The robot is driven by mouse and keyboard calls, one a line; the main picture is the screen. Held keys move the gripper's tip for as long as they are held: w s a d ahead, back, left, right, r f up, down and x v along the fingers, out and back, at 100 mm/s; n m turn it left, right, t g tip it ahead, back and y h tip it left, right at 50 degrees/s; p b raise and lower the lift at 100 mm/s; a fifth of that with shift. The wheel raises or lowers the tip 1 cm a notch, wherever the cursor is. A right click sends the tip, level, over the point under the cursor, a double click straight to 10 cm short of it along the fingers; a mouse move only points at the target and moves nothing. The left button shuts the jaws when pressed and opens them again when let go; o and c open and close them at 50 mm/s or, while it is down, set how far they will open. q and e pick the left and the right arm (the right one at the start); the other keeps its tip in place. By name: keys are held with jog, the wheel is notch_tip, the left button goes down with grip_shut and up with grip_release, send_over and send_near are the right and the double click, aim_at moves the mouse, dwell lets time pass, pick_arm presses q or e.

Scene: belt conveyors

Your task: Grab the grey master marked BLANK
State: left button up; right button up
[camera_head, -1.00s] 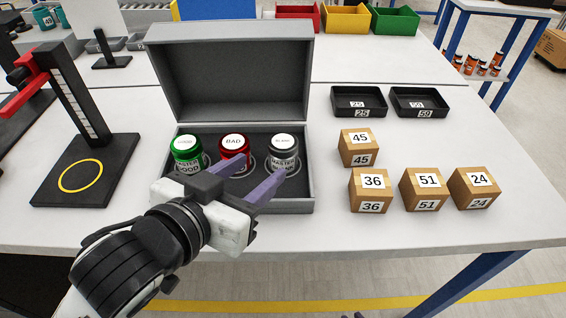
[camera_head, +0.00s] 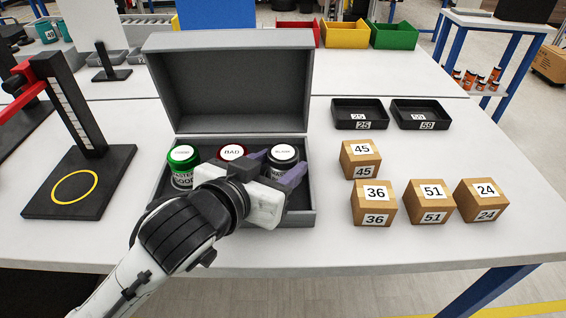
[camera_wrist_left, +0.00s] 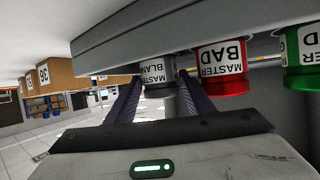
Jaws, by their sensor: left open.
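The grey master (camera_head: 283,153), a grey jar with a white lid label, stands at the right in the open grey case (camera_head: 306,190). In the left wrist view the grey master (camera_wrist_left: 158,72) reads MASTER BLANK. My left gripper (camera_head: 284,167) is open, its purple fingers pointing at the grey master. In the wrist view the jar shows between the fingertips; I cannot tell whether they touch it. The red BAD master (camera_head: 232,152) stands left of it, and the green GOOD master (camera_head: 181,157) at the far left. My gripper hides the lower part of the grey master. My right gripper is not in view.
The case lid (camera_head: 240,85) stands raised behind the jars. Cardboard boxes marked 45 (camera_head: 360,159), 36 (camera_head: 373,203), 51 (camera_head: 430,201) and 24 (camera_head: 482,200) stand to the right. Two black trays (camera_head: 361,113) lie behind them. A black stand (camera_head: 80,180) is at left.

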pick_arm(q)
jog(key=c, duration=0.9)
jog(key=shift+r, duration=0.15)
